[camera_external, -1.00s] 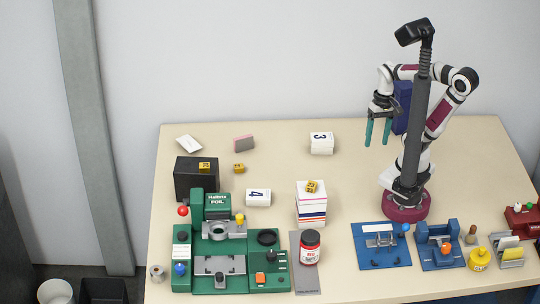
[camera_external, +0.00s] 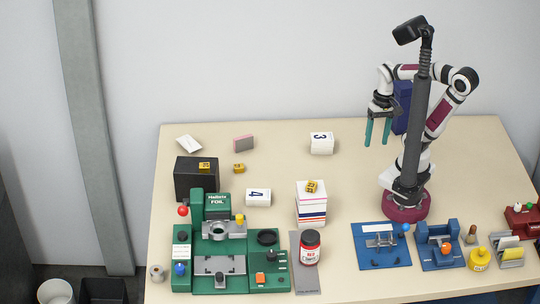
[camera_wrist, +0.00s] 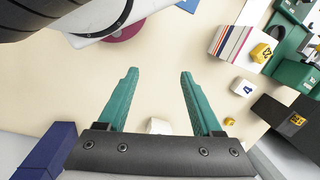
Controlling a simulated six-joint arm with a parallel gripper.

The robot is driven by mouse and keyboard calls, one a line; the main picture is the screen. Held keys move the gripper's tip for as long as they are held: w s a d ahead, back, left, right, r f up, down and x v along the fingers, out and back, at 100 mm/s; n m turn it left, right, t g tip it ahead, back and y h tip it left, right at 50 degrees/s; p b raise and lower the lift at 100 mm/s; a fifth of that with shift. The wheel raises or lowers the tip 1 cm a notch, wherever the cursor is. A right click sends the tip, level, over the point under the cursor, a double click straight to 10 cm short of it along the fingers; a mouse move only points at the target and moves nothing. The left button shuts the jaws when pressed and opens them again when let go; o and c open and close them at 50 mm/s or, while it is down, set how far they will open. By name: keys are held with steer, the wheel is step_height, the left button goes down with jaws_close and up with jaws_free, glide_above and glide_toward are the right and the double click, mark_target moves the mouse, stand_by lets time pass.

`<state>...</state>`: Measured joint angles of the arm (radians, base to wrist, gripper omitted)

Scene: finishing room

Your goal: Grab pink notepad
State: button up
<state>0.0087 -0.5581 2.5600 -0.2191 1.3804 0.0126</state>
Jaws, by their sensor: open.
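The pink notepad (camera_external: 244,143) is a small block with a pink edge and a greyish face, standing on the back left of the table.
A white block marked 3 (camera_external: 321,143) stands between my gripper and the notepad. A yellow block (camera_external: 239,168) and a black box (camera_external: 190,182) are in front of the notepad. A white card (camera_external: 189,143) lies to its left. A striped stack (camera_external: 311,207) stands mid-table.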

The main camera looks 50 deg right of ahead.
steer(key=o, duration=0.5)
steer(key=w+a+f+t, duration=0.1)
steer(key=w+a+t, duration=0.3)
steer(key=w, duration=0.6)
steer(key=w+a+f+n+t+y, duration=0.1)
steer(key=w+a+f+t, duration=0.1)
steer(key=w+a, duration=0.7)
steer(key=w+a+f+t, duration=0.1)
steer(key=w+a+t, duration=0.15)
steer(key=w, duration=0.95)
steer(key=t+h, duration=0.4)
steer(key=h, duration=0.4)
glide_toward(246, 142)
steer(key=x, duration=0.9)
steer(key=shift+w+d, duration=0.15)
